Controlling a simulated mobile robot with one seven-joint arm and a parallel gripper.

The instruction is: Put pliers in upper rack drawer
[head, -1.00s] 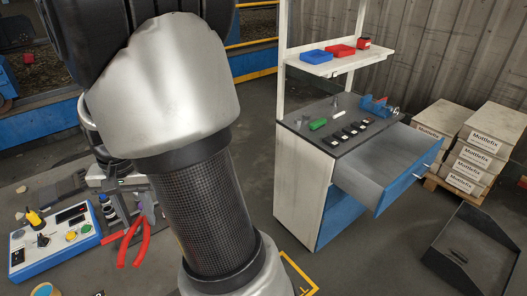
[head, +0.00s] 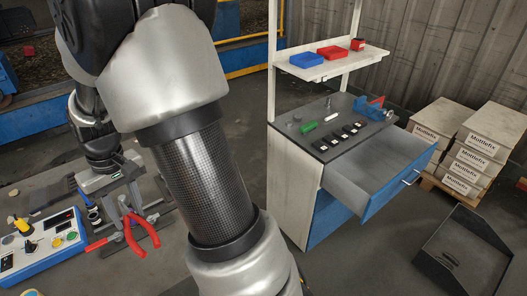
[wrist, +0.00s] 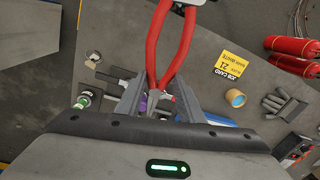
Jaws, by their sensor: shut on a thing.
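The red-handled pliers (head: 131,238) hang from my gripper (head: 124,206) at the lower left of the head view, handles downward, over the left table. In the wrist view the pliers' red handles (wrist: 153,48) reach up from between the fingers of my gripper (wrist: 160,106), which is shut on them near the head. The rack (head: 293,178) stands right of centre. Its upper drawer (head: 408,181) is pulled out and its visible inside looks empty. The gripper is well left of the drawer.
The rack top holds a green item (head: 307,127), several small dark items and a blue vise (head: 372,108). A shelf (head: 322,69) with blue and red bins hangs above it. Stacked boxes (head: 436,130) and a dark tray (head: 466,257) lie to the right. A blue control box (head: 42,256) is on the table.

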